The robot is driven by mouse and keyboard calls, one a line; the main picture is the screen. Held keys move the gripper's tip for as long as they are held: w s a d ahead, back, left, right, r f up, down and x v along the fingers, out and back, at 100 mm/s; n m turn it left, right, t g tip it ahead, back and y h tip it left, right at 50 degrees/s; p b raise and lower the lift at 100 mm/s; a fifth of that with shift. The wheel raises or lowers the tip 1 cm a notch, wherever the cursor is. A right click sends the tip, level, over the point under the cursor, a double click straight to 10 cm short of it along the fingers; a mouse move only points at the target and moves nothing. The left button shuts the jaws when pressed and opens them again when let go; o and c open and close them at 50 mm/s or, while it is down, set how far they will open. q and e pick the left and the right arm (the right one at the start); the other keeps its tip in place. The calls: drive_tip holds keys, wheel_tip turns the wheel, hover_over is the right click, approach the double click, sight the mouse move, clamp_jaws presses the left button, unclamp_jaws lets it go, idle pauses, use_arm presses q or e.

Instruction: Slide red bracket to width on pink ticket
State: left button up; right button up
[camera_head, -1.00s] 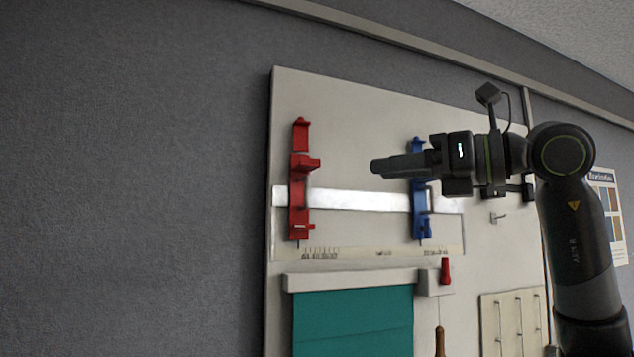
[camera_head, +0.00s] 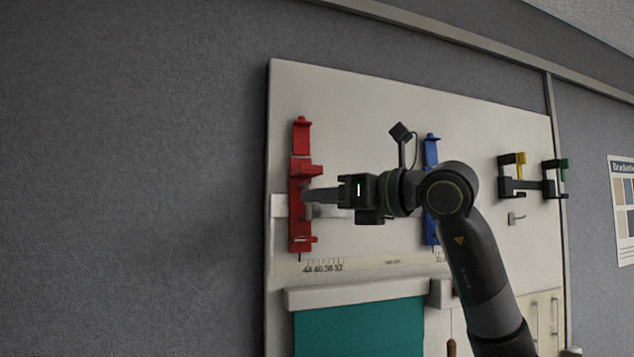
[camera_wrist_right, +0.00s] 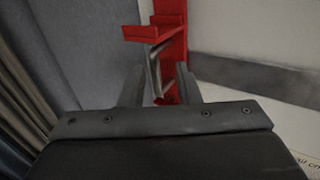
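The red bracket (camera_head: 300,233) stands upright at the left end of the pale rail on the white board. It also shows in the right wrist view (camera_wrist_right: 171,42), with a grey metal lever below its red ledge. My right gripper (camera_head: 310,197) is at the bracket's middle, reaching in from the right. In the right wrist view its two fingers (camera_wrist_right: 160,88) are apart, with the lever between or just beyond them; contact cannot be told. The blue bracket (camera_head: 431,152) is farther right, partly behind my arm. I see no pink ticket. My left gripper is out of view.
A printed number scale (camera_head: 323,267) lies under the rail. A teal cloth (camera_head: 360,328) hangs below it. Black holders with yellow and green parts (camera_head: 530,185) are at the right, above a small hook (camera_head: 515,218). A poster (camera_head: 624,210) is at the far right.

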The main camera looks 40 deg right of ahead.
drive_tip(key=shift+w+a+r, duration=0.15)
drive_tip(key=shift+w+a, duration=0.4)
drive_tip(key=shift+a, duration=0.1)
drive_tip(key=shift+w+d, duration=0.1)
drive_tip(key=shift+d, duration=0.15)
drive_tip(key=shift+c, duration=0.2)
drive_tip(key=shift+a, duration=0.1)
clamp_jaws()
